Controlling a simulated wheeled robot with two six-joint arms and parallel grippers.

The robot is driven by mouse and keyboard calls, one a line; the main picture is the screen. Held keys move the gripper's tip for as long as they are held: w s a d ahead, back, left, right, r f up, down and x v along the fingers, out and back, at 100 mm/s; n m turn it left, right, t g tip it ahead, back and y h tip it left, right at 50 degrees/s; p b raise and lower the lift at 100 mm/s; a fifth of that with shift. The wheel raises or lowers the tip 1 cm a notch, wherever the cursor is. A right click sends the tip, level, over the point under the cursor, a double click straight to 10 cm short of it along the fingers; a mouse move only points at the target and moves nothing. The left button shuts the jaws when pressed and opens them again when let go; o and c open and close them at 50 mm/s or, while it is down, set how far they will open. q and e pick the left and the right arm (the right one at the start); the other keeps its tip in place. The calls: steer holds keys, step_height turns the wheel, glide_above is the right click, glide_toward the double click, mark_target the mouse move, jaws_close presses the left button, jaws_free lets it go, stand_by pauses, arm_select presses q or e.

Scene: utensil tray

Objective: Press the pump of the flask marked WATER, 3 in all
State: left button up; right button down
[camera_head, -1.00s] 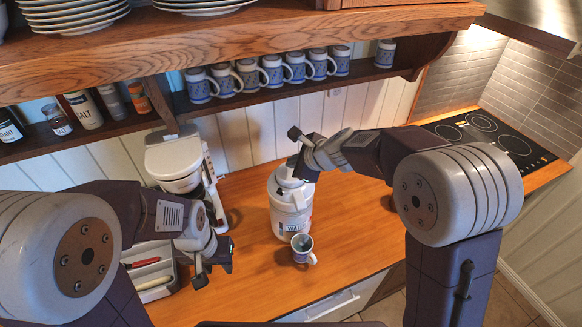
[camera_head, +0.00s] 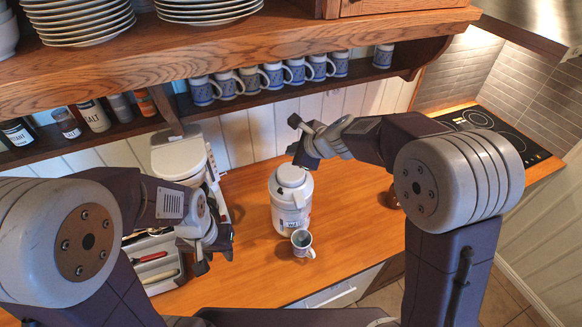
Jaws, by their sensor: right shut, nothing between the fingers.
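The white flask (camera_head: 284,214) stands upright on the wooden counter, with a rounded lid and pump top (camera_head: 291,176). Its front label shows only the start of a word, "WA"; the rest is hard to read. My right gripper (camera_head: 300,160) is shut and empty, just above and behind the lid, and seems apart from it. A patterned mug (camera_head: 302,243) stands upright right in front of the flask. My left gripper (camera_head: 214,256) hangs low to the left of the flask, over the counter; its jaw state is unclear.
A white appliance (camera_head: 180,157) stands left of the flask, behind my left arm. A utensil tray (camera_head: 163,285) is partly hidden by that arm. A black hob (camera_head: 490,135) is at the right.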

stand_by(0.3)
arm_select(q)
jaws_close()
stand_by(1.6)
